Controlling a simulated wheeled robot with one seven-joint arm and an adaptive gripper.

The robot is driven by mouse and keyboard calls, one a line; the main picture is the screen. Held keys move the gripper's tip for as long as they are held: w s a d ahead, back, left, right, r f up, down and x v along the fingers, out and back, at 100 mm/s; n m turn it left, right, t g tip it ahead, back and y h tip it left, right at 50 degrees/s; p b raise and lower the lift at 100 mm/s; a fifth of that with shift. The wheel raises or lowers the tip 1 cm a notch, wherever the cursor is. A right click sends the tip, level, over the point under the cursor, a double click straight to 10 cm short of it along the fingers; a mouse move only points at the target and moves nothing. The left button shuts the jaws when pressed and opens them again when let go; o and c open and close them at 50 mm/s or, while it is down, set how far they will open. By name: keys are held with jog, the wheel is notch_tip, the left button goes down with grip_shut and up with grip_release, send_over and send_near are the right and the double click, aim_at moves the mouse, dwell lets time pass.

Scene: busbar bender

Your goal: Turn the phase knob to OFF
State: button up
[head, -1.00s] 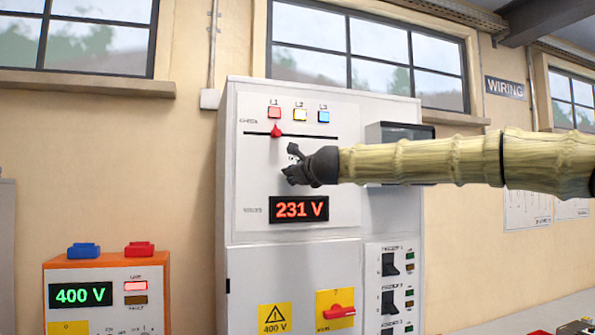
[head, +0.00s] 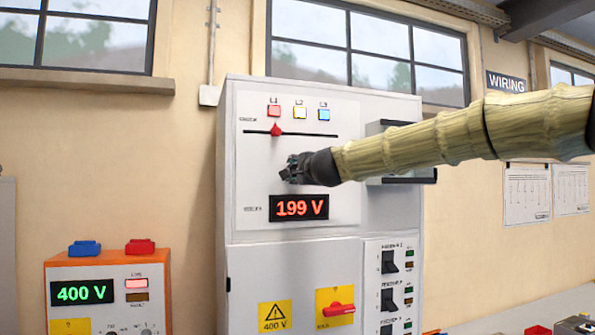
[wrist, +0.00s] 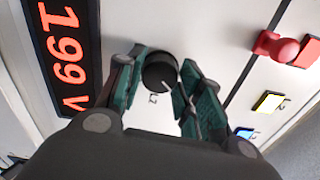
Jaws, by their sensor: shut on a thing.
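The phase knob is a small round black knob (wrist: 160,72) with a white pointer line, on the white cabinet panel (head: 345,215). In the wrist view it sits between the green-padded fingers of my gripper (wrist: 158,88), which is shut on it. In the head view my gripper (head: 293,168) is at the panel and hides the knob. The red display (head: 300,207) below it reads 199 V. Markings around the knob are mostly hidden or too small to read.
Above the gripper are a red slider (head: 276,130) on a black track and red, yellow and blue lamps. Below are a red handle on a yellow plate (head: 336,308) and black switches (head: 389,262). An orange unit (head: 107,295) reading 400 V stands at left.

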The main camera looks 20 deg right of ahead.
jog(key=shift+f+n+b, duration=0.15)
jog(key=shift+n+b, duration=0.55)
jog(key=shift+n, duration=3.1)
jog(key=o, duration=1)
jog(key=shift+o, duration=0.2)
